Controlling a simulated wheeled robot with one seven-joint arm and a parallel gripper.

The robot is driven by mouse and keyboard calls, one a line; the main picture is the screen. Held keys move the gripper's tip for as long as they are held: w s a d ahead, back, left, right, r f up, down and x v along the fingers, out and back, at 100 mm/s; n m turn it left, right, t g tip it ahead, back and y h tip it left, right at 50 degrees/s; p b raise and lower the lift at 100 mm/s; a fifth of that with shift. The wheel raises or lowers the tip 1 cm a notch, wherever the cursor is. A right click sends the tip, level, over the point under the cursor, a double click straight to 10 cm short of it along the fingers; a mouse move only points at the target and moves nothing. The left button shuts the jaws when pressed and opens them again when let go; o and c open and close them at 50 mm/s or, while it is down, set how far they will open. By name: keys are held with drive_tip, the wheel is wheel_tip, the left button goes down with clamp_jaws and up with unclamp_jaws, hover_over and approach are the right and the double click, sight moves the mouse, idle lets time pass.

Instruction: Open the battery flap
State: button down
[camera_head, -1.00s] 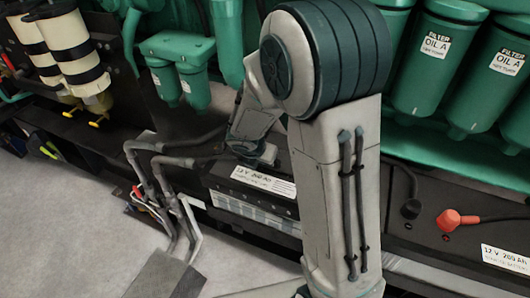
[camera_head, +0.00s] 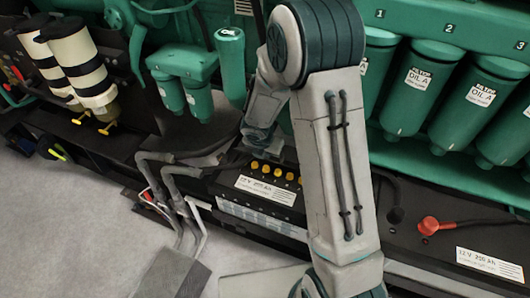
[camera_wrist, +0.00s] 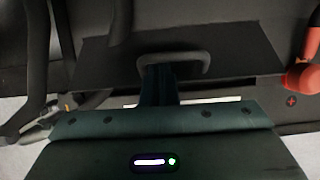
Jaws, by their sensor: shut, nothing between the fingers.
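A black battery with a white 12 V label (camera_head: 266,190) is left of my arm in the head view. A row of yellow caps (camera_head: 275,172) shows on its top, behind the label. In the wrist view a dark flat panel with a grey bar handle (camera_wrist: 185,57), which looks like the flap, lies ahead of my gripper (camera_wrist: 159,72). My fingers are shut and empty, with their tips at the handle's near side; I cannot tell whether they touch it. In the head view my arm hides part of the battery, and the flap's tilt is unclear.
Grey hoses (camera_head: 172,180) stand left of the battery. A second battery with a red terminal (camera_head: 430,226) is at the right; the red boot also shows in the wrist view (camera_wrist: 302,75). Green oil filters (camera_head: 412,90) hang behind my arm. The floor (camera_head: 70,225) at front left is clear.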

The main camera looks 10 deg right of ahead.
drive_tip(key=shift+w+d+r+p, duration=0.6)
drive_tip(key=shift+w+r+p, duration=0.15)
drive_tip(key=shift+w+p, duration=0.25)
drive_tip(key=shift+w+d+r+p, duration=0.15)
drive_tip(key=shift+w+d+p, duration=0.4)
drive_tip(key=shift+w+p, duration=0.25)
drive_tip(key=shift+r, duration=0.1)
